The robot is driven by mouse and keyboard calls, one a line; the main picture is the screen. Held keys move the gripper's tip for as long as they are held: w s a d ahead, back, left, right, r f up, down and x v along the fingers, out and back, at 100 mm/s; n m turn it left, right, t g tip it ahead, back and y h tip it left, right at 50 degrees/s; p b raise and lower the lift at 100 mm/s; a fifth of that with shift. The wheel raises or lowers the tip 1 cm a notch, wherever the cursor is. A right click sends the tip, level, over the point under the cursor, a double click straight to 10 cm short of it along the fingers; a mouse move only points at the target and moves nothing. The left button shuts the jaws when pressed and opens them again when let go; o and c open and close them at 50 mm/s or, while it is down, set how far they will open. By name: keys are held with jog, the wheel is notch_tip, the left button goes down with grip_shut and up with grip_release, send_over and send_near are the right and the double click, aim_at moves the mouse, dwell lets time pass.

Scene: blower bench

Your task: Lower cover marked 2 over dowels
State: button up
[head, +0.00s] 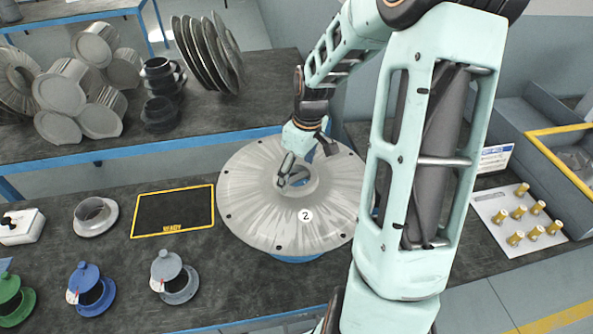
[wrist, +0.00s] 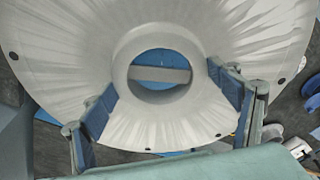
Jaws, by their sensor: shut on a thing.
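The cover marked 2 (head: 258,208) is a wide grey ribbed disc with a central collar and small dark holes around its rim. My gripper (head: 304,172) reaches down to the collar from above. In the wrist view the fingers of my gripper (wrist: 163,84) lie on either side of the collar, shut on the cover (wrist: 60,62). A blue body (head: 296,258) shows under the cover's front edge. Through the collar the wrist view shows blue and a grey bar (wrist: 160,74). The dowels are hidden, and I cannot tell whether the cover touches the blue body.
A black READY mat (head: 172,212) with a yellow border lies left of the cover. Several small flanged parts, including a blue one (head: 90,288), stand farther left. A plate with brass pegs (head: 518,220) is at right. A shelf (head: 215,112) with grey parts stands behind.

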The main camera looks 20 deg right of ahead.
aim_at(297, 177)
jog(key=shift+w+r+p, duration=0.1)
jog(key=shift+r+p, duration=0.9)
jog(key=shift+r, duration=0.3)
dwell(1.4)
jog(key=shift+r, duration=0.3)
dwell(0.4)
jog(key=shift+r, duration=1.45)
jog(key=shift+r, duration=0.35)
jog(key=shift+r, duration=0.3)
jog(key=shift+r, duration=0.1)
jog(key=shift+a, duration=0.1)
jog(key=s+a+m+h, duration=0.1)
jog(key=a+m, duration=0.5)
jog(key=a, duration=0.3)
jog(key=shift+s+a+r+m, duration=0.25)
jog(key=shift+r+m, duration=0.15)
